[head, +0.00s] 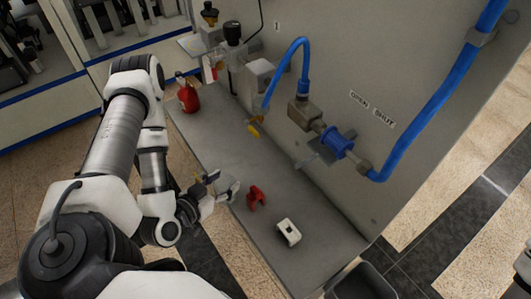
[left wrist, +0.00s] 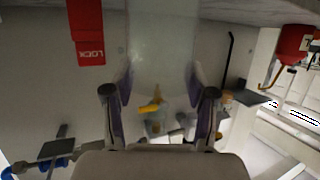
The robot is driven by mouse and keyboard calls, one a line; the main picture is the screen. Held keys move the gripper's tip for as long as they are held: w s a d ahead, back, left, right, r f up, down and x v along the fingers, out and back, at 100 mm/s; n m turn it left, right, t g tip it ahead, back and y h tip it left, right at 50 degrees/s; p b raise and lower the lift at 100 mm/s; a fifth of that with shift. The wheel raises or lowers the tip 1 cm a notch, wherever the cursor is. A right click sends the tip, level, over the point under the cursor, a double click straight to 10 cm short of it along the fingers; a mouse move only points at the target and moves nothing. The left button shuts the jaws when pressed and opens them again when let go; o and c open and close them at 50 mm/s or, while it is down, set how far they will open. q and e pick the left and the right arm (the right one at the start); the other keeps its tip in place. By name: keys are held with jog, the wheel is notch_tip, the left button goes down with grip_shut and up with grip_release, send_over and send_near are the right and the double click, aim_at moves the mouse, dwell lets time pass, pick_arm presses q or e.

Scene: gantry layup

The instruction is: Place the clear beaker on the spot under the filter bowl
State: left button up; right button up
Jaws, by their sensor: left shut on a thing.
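My left gripper (head: 212,182) is shut on the clear beaker (head: 227,187), above the near edge of the grey bench. In the left wrist view the pale, see-through beaker (left wrist: 162,45) fills the space between the two fingers (left wrist: 160,98). That view is upside down, with the bench surface at its top. A grey fitting (head: 259,75) on the panel, with a yellow part (head: 254,131) below it, may be the filter with its bowl; the bowl itself is not clear to me. The spot under it cannot be made out. My right gripper is not in view.
On the bench (head: 215,135) are a red lockout piece (head: 256,197), a white block (head: 288,232) and a red bottle (head: 188,95). A blue hose (head: 285,62) and a blue valve (head: 338,142) stick out from the panel. A dark bin (head: 362,283) stands past the near end.

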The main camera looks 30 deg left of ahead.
aim_at(228, 176)
pick_arm(q)
jog(key=b+x, duration=0.2)
jog(key=x, duration=0.1)
jog(key=shift+w+a+r, duration=0.15)
jog(key=shift+a, duration=0.15)
jog(key=w+b, duration=0.2)
jog(key=w+d+b, duration=0.1)
jog(key=w+b, duration=0.1)
jog(key=shift+w, duration=0.4)
jog(key=w, duration=0.2)
jog(key=w+p, duration=0.1)
jog(key=w, duration=0.1)
jog(key=w+r, duration=0.1)
jog(key=shift+w+a+p, duration=0.1)
jog(key=shift+w+p, duration=0.2)
jog(key=shift+w, duration=0.1)
jog(key=w+p, duration=0.1)
jog(key=w, duration=0.3)
jog(key=shift+r, duration=0.1)
jog(key=shift+f+p, duration=0.35)
jog(key=shift+f, duration=0.8)
jog(key=o, duration=1.1)
